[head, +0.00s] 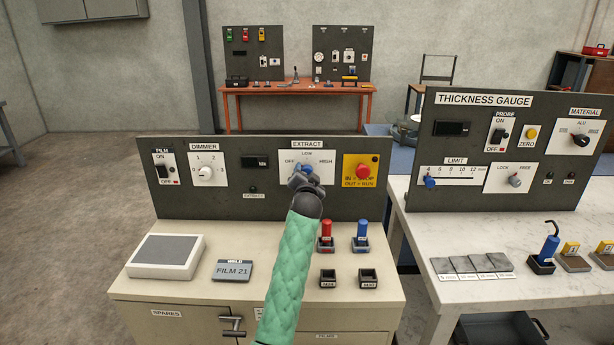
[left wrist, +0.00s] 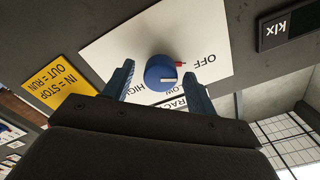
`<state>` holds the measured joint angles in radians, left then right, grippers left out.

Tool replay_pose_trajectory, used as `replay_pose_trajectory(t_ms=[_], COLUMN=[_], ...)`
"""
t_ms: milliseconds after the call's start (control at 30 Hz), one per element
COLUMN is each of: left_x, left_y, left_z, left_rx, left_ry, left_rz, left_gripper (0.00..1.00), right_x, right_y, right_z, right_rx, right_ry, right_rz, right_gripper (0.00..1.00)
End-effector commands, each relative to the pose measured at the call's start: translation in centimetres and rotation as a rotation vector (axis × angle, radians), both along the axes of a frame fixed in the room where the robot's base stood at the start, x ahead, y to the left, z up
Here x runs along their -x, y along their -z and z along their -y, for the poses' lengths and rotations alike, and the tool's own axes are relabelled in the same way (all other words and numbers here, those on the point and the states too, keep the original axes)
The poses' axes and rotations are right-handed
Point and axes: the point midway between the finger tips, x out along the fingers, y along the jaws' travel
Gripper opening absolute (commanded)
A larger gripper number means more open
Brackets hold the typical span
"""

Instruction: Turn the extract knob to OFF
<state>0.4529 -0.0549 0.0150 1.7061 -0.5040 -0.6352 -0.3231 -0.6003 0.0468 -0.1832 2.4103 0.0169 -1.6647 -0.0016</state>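The extract knob (left wrist: 158,72) is round and blue, on a white plate marked OFF, LOW and HIGH. In the head view the extract plate (head: 318,160) is right of centre on the dark panel, and my left gripper (head: 302,180) covers part of the knob. In the left wrist view a white line on the knob's face and a small red mark at its edge both lie on the OFF side. My left gripper (left wrist: 160,76) is open, with one finger on each side of the knob and visible gaps to it. My right gripper is out of view.
On the same panel are the dimmer knob (head: 206,173), the film switch (head: 162,168) and a red stop button (head: 360,171) on a yellow plate. Red (head: 326,231) and blue (head: 362,231) handled pieces stand on the cabinet below. The thickness gauge panel (head: 470,150) stands to the right.

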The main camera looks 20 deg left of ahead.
Motion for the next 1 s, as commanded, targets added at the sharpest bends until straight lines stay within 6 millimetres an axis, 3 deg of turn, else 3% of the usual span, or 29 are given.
replay_pose_trajectory(t_ms=[233, 467, 700, 1000], left_x=[0.8, 4.1, 6.8, 7.5], left_y=[0.0, 0.3, 0.1, 0.0], left_z=[0.3, 1.1, 2.0, 2.1], left_rx=[-0.001, 0.001, 0.000, 0.000], left_ry=[0.000, 0.000, 0.000, 0.000], left_rz=[0.002, 0.002, 0.000, 0.000], left_gripper=[0.57, 0.57, 0.57, 0.57], right_x=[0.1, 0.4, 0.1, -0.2], right_y=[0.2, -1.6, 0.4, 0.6], right_z=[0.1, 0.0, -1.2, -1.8], right_rx=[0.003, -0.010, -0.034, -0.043], right_ry=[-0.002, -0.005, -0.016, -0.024], right_rz=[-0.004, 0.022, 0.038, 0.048], right_gripper=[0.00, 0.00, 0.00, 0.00])
